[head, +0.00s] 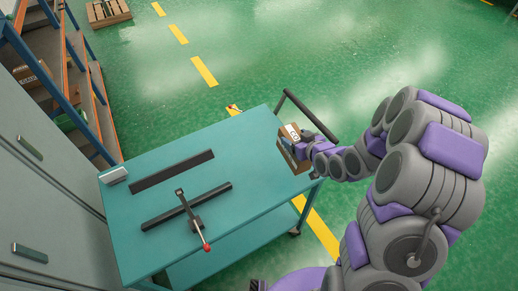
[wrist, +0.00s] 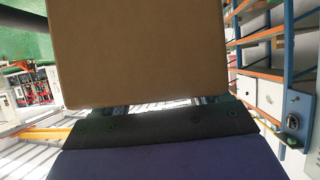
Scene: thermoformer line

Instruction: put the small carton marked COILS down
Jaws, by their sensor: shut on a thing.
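The small carton (head: 291,150) is brown with a white label on its top. It is at the right end of the teal cart top (head: 220,213), near the cart's black handle. I cannot tell whether it touches the cart top, and its marking is too small to read. My gripper (head: 307,145) is shut on the carton from its right side. In the wrist view the carton (wrist: 138,50) fills the upper middle as a plain brown face, right beyond my gripper (wrist: 150,108). The fingertips are mostly hidden.
Two black bars (head: 172,171) and a lever with a red knob (head: 193,218) are on the cart top, with a small grey object (head: 114,175) at its left corner. Bare teal surface lies between them and the carton. Grey cabinets (head: 40,190) and a shelf rack stand left.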

